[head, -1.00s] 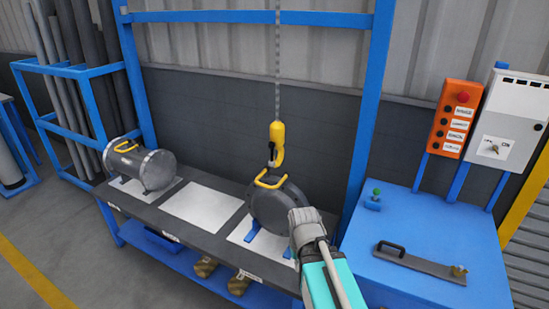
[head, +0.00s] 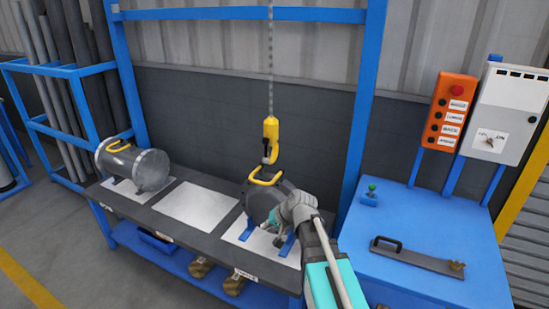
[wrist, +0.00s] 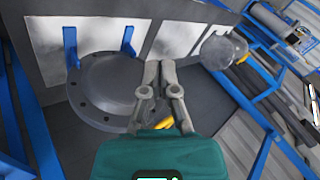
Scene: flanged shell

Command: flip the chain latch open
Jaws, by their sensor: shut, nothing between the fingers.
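A yellow hook block (head: 270,132) hangs on a chain (head: 271,60) above the yellow handle (head: 268,176) of a dark, round flanged shell (head: 262,198). The hook's lower end is close to the handle; I cannot tell whether it is engaged. I cannot make out a separate latch. My gripper (head: 276,238) is low in front of the shell, shut and empty, apart from the hook. In the wrist view my closed fingers (wrist: 160,66) overlap the side of the bolted flange (wrist: 108,90), with part of the yellow handle (wrist: 165,124) behind them.
A grey flanged cylinder (head: 135,165) lies at the bench's left end, beside an empty white pad (head: 200,200). An upright blue post (head: 362,120) stands right of the chain. A blue table (head: 440,230) at right bears a bar with a handle (head: 415,258). Pipes stand at left.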

